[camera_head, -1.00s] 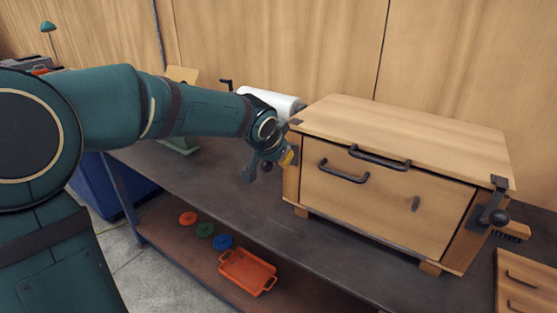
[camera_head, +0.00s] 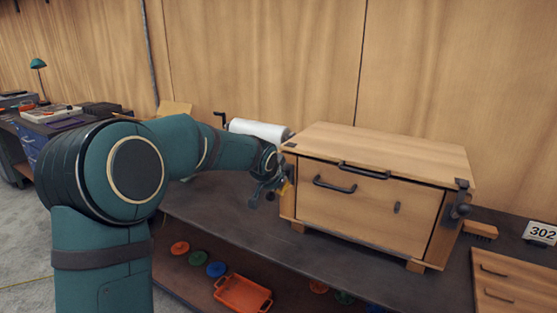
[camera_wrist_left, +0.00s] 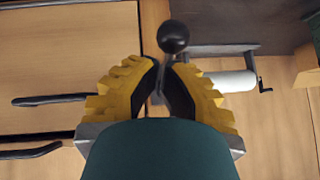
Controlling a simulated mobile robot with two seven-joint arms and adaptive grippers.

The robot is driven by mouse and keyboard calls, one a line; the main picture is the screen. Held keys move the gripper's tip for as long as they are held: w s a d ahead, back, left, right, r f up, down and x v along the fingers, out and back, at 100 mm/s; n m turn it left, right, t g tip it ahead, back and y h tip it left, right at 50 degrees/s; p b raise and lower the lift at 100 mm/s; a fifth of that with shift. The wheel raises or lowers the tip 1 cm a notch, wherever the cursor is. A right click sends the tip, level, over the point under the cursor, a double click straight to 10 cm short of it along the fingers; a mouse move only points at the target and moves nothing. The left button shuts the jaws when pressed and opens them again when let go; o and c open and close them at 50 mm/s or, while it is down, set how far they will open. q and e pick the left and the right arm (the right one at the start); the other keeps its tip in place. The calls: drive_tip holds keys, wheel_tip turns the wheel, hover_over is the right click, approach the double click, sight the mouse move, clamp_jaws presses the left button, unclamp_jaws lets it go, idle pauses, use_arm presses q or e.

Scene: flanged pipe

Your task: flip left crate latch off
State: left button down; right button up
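The wooden crate (camera_head: 350,215) stands on the dark bench with its lid (camera_head: 380,150) down. Its left latch is at the front left corner, mostly hidden by my left gripper (camera_head: 284,188) in the head view. In the left wrist view, the left latch's black ball knob (camera_wrist_left: 173,37) sticks out just beyond the fingertips. Its thin stem runs between the yellow-backed fingers (camera_wrist_left: 160,80), whose dark pads close in on it from both sides. The right latch (camera_head: 459,206) hangs at the crate's front right corner with its knob low. My right gripper is not in view.
A white roll (camera_head: 258,130) with a crank lies behind the crate's left side. A brush (camera_head: 480,230) and a small drawer unit (camera_head: 500,283) stand to the right. An orange tray (camera_head: 242,294) and coloured discs lie on the lower shelf.

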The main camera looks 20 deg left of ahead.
use_arm(q)
drive_tip(key=f, duration=0.1)
drive_tip(key=w+f+b, duration=0.1)
drive_tip(key=f+b, duration=0.1)
drive_tip(key=shift+w+f, duration=0.2)
drive_tip(key=shift+w, duration=0.2)
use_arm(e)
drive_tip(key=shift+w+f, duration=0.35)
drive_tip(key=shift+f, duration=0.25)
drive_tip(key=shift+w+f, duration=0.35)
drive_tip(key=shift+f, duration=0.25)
